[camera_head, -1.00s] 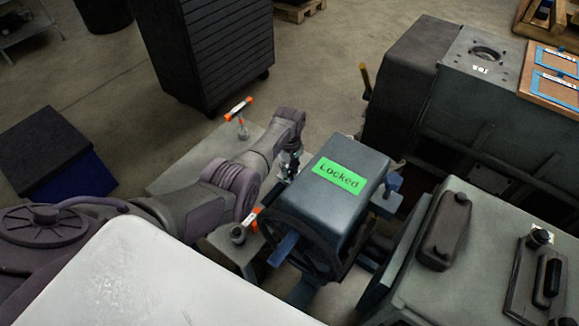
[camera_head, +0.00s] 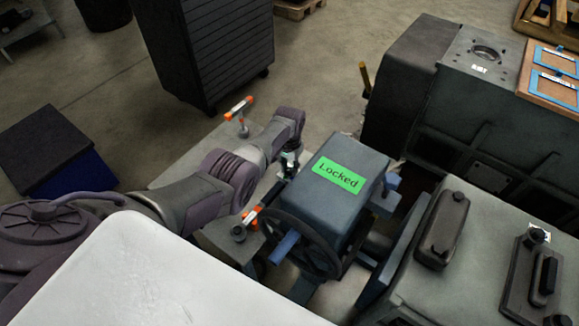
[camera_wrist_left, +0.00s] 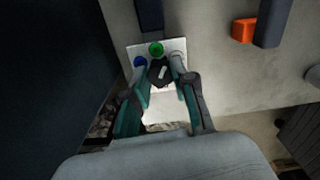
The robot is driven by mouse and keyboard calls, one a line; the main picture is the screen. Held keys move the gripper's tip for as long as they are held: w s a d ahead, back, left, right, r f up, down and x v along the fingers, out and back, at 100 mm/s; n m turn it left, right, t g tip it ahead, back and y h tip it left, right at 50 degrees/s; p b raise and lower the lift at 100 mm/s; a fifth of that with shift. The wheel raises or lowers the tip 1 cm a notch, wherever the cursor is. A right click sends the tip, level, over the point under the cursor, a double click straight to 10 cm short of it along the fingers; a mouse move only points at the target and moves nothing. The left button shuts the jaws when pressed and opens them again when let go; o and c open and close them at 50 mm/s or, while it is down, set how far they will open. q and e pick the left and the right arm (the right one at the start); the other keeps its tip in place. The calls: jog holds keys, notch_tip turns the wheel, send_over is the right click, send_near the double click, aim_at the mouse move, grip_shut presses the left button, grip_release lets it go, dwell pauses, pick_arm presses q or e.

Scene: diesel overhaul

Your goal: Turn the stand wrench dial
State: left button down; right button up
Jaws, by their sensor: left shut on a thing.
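The stand wrench dial (camera_wrist_left: 161,73) is a dark round knob with a white pointer mark. It sits on a white plate (camera_wrist_left: 165,110) with a green spot (camera_wrist_left: 156,48) and a blue spot (camera_wrist_left: 140,62) beside it. My left gripper (camera_wrist_left: 159,74) is shut on the dial, one finger on each side, in the left wrist view. In the head view my left gripper (camera_head: 288,163) reaches down beside the dark stand block (camera_head: 340,185), which carries a green "Locked" label (camera_head: 339,178). The dial is not clear there. My right gripper is not in view.
Orange-ended tools (camera_head: 239,108) stand on the grey bench behind my arm and near the handwheel (camera_head: 300,250). A large engine block (camera_head: 480,110) and a grey housing (camera_head: 480,230) fill the right. A dark cabinet (camera_head: 206,50) stands behind; open floor lies around it.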

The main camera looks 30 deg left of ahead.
aim_at(289, 169)
pick_arm(q)
jog(key=m, duration=0.5)
jog(key=shift+m, duration=0.3)
dwell(0.4)
jog(key=c, duration=0.9)
grip_release()
jog(key=shift+r, duration=0.1)
notch_tip(289, 169, up, 12)
jog(key=shift+f, duration=0.1)
